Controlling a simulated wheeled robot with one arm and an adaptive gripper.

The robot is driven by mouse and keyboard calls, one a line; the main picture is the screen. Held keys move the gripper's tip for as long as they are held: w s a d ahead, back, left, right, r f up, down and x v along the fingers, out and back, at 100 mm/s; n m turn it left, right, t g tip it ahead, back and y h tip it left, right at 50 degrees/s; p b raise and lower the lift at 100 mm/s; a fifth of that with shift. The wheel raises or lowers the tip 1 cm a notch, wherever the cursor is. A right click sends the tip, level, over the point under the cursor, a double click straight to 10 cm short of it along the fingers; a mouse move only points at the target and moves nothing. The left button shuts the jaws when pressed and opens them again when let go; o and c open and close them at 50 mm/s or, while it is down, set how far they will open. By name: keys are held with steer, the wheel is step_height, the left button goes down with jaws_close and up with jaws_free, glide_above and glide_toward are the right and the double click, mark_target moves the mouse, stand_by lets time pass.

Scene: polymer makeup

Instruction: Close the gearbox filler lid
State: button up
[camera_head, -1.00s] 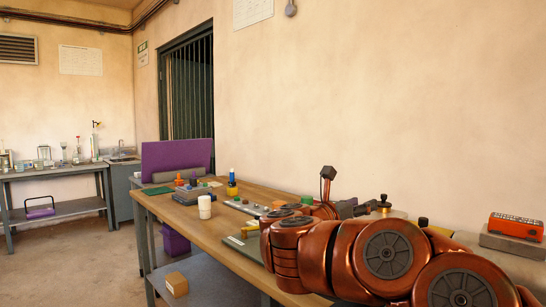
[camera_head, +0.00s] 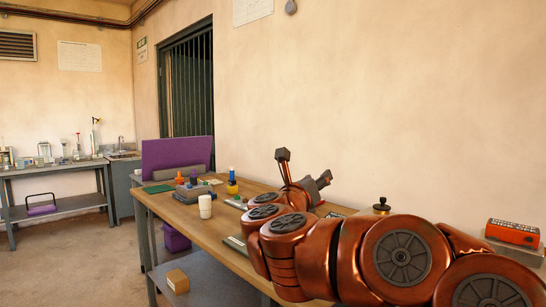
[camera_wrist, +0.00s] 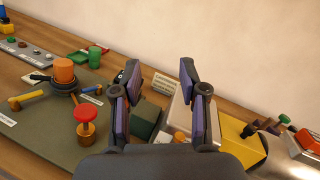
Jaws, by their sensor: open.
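My gripper (camera_wrist: 158,90) is open and empty, its two purple-padded fingers spread in the wrist view. It also shows above the bench in the head view (camera_head: 304,168). A dark green block (camera_wrist: 146,118) lies below and between the fingers. A pale box (camera_wrist: 176,122) and a yellow piece (camera_wrist: 236,142) are to its right, partly hidden by the right finger and wrist. I cannot tell which of these is the gearbox. No filler lid can be clearly made out.
A grey-green board (camera_wrist: 45,125) at left carries a red-topped brass knob (camera_wrist: 85,125) and an orange cylinder (camera_wrist: 65,70). A green cup (camera_wrist: 95,54) stands behind. A small card (camera_wrist: 166,82) stands near the wall. A white cylinder (camera_head: 205,206) is on the wooden bench (camera_head: 190,228).

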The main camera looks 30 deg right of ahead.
steer(key=w+a+r+n+t+y+p, duration=0.2)
steer(key=w+a+r+n+t+y, duration=0.2)
steer(key=a+n, duration=0.4)
steer(key=shift+a+r+n+t+y, duration=0.35)
steer(key=shift+a+t+y, duration=0.25)
steer(key=shift+t, duration=0.4)
steer(key=shift+w, duration=0.15)
